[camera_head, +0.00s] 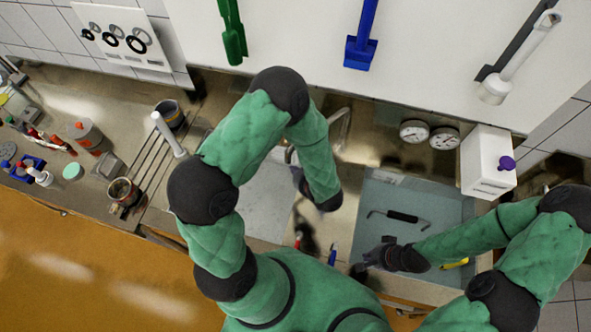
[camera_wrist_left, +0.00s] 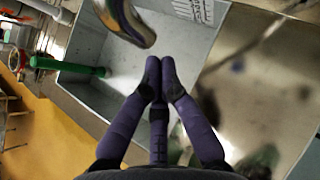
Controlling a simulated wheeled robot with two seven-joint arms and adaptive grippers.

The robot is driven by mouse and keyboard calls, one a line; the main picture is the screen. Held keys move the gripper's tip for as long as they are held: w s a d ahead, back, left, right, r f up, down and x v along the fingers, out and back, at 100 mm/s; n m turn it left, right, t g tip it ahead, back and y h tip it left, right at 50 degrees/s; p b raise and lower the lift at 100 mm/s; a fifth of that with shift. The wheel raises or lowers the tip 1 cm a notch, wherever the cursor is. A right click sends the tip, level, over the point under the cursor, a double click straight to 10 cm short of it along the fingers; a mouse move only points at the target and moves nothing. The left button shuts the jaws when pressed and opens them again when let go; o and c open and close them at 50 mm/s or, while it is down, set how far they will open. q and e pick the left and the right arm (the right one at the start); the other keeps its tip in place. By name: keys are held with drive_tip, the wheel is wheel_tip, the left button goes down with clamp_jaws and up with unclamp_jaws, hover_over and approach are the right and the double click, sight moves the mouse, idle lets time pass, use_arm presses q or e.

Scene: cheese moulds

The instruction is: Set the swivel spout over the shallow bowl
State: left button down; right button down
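The silver swivel spout (camera_head: 341,128) stands at the back of the sink, partly hidden behind my left arm. A blurred metal tube, likely the spout, shows at the top of the left wrist view (camera_wrist_left: 128,22). My left gripper (camera_head: 299,180) is near the spout's base; its fingertips (camera_wrist_left: 160,66) meet with nothing seen between them, apart from the tube. There are two bowls: a pale grey left one (camera_head: 262,205), which looks the shallower, and a blue-grey right one (camera_head: 377,215). My right gripper (camera_head: 364,264) is low at the right bowl's front left; its fingers are unclear.
A black-handled bent tool (camera_head: 403,216) lies in the right bowl. Two dials (camera_head: 414,132) and a white box (camera_head: 488,163) stand behind it. A rack (camera_head: 160,165) and several small items crowd the left counter. Red and blue items (camera_head: 332,254) are at the front edge.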

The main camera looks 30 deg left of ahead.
use_arm(q)
drive_tip(key=w+a+b, duration=0.2)
drive_tip(key=a+b, duration=0.2)
drive_tip(key=a, duration=0.3)
drive_tip(key=shift+w+a, duration=0.15)
drive_tip(key=shift+w, duration=0.15)
